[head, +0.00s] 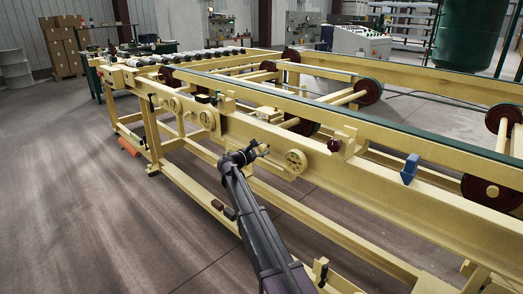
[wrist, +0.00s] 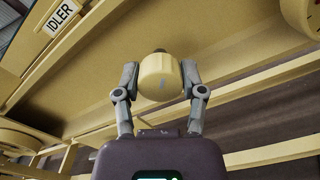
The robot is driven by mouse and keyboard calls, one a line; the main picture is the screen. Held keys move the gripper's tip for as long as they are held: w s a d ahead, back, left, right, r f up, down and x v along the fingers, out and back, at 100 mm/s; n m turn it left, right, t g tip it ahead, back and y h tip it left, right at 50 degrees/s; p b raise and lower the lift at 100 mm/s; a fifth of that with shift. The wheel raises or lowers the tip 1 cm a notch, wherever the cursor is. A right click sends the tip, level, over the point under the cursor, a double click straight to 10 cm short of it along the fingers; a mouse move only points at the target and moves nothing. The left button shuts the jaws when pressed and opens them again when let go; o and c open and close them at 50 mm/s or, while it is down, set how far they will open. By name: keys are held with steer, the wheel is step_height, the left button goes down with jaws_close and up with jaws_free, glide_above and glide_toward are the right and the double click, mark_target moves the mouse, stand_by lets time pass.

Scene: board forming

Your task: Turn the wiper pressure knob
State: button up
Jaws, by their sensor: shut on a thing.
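In the wrist view a cream, round-ended knob (wrist: 158,80) stands out from the yellow frame of the machine. My gripper (wrist: 159,72) has one finger on each side of it and is shut on it. No label for this knob is readable, so I cannot confirm that it is the wiper pressure knob.
An "IDLER" plate (wrist: 65,15) is at upper left in the wrist view. A dark red knob (head: 334,145) and a blue part (head: 410,168) are to the right. A lower rail (head: 330,232) runs below; the floor in front is open.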

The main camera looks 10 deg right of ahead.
steer(key=n, duration=0.4)
steer(key=shift+w+n, duration=0.15)
steer(key=shift+n, duration=2.15)
steer(key=o, duration=1.1)
steer(key=shift+o, duration=0.2)
steer(key=shift+a, duration=0.1)
steer(key=v, duration=1.2)
